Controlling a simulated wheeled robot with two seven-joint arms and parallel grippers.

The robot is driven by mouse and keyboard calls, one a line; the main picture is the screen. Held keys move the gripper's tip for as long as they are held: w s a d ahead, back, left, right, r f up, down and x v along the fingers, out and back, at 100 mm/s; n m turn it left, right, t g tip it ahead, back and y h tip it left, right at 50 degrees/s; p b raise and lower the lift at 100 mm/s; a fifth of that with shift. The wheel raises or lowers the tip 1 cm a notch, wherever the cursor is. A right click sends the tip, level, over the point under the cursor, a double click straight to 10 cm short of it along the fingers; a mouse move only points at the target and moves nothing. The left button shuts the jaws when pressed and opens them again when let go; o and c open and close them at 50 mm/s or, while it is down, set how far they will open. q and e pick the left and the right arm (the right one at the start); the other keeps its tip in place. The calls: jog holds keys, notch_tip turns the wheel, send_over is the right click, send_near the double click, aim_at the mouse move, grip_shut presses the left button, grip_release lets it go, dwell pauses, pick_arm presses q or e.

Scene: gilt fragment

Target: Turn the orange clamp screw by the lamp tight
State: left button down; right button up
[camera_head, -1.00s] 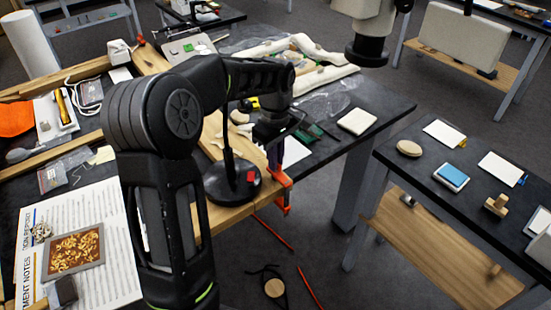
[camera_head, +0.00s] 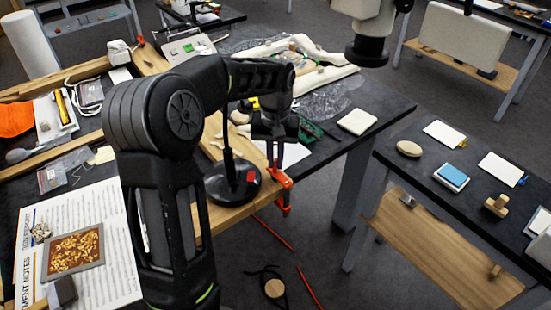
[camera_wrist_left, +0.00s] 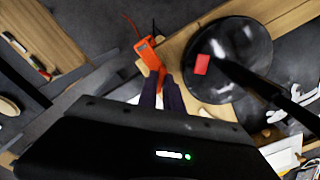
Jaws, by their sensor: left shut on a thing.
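The orange clamp (camera_head: 281,180) sits on the bench edge, right of the lamp's round black base (camera_head: 215,186). My left gripper (camera_head: 275,163) comes down from above onto the clamp's top. In the left wrist view, the two dark fingers of my left gripper (camera_wrist_left: 161,76) are close together at the near end of the orange clamp (camera_wrist_left: 149,52). They are shut on the clamp screw, which they mostly hide. The lamp base (camera_wrist_left: 238,75) with a red square stands just right of the fingers. My right gripper is not in view.
The lamp pole (camera_head: 229,150) rises close beside my left forearm. A green board (camera_head: 310,130) and a pale block (camera_head: 357,121) lie behind the gripper. A side table (camera_head: 465,215) stands to the right, with open floor between it and the bench.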

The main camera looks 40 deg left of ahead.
aim_at(275, 163)
pick_arm(q)
jog(key=m, duration=1.2)
jog(key=shift+m, duration=0.4)
jog(key=m+p, duration=0.1)
jog(key=m, duration=0.5)
jog(key=m+p, duration=0.1)
jog(key=m, duration=0.6)
jog(key=c, duration=1.5)
grip_release()
jog(key=shift+r, duration=0.15)
notch_tip(275, 163, up, 8)
jog(key=shift+f+b, duration=0.2)
jog(key=shift+b, duration=0.35)
